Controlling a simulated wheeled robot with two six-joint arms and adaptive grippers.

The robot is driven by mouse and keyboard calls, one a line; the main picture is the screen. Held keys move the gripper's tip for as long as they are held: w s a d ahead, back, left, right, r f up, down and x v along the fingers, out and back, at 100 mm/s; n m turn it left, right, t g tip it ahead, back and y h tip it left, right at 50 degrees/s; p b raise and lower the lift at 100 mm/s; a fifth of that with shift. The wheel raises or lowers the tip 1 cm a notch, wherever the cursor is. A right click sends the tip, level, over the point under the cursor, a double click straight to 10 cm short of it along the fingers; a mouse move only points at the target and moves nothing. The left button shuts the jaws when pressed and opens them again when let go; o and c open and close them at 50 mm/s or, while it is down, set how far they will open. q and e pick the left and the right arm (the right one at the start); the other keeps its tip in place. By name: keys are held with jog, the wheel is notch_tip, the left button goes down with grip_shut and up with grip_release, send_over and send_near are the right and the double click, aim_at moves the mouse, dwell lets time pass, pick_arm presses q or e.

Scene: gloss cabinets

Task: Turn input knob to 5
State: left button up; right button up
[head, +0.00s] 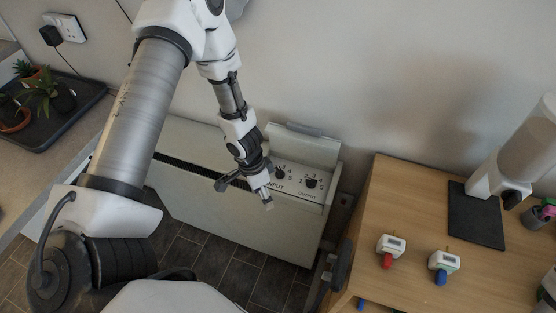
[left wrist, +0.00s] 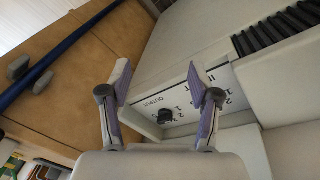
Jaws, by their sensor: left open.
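A white storage heater (head: 240,220) stands against the wall with a control panel at its right end. The input knob (head: 280,173) is black, with printed numbers around it, and sits left of the output knob (head: 311,183). I cannot read which number it points to. My left gripper (head: 245,191) is open and empty, just left of and in front of the panel, apart from the knob. In the left wrist view my open left gripper (left wrist: 157,82) frames the panel and the output knob (left wrist: 166,116); the input knob is hidden behind the right finger. My right gripper is not in view.
A dark vent grille (left wrist: 280,27) runs along the heater beside the panel. A raised lid (head: 300,145) stands behind the knobs. A wooden table (head: 410,210) at the right holds two small devices and a dark mat (head: 476,215). A plant tray (head: 55,125) is at far left.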

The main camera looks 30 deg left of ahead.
aim_at(279, 170)
pick_arm(q)
jog(key=w+a, duration=0.1)
jog(key=w, duration=0.1)
jog(key=w+a+t+b, duration=0.1)
jog(key=w, duration=0.1)
jog(key=w+a+m+t+b, duration=0.1)
jog(key=w, duration=0.1)
jog(key=shift+w+a, duration=0.15)
jog(key=shift+w, duration=0.1)
jog(key=w+a+r+t+b, duration=0.1)
jog(key=w+r+t+b, duration=0.1)
jog(key=w+r+b, duration=0.1)
jog(key=b+x, duration=0.6)
jog(key=x, duration=0.1)
jog(key=shift+f, duration=0.3)
jog(key=shift+r+n, duration=0.15)
jog(key=shift+n, duration=0.15)
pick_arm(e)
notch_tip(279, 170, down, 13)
pick_arm(q)
jog(key=c, duration=1.2)
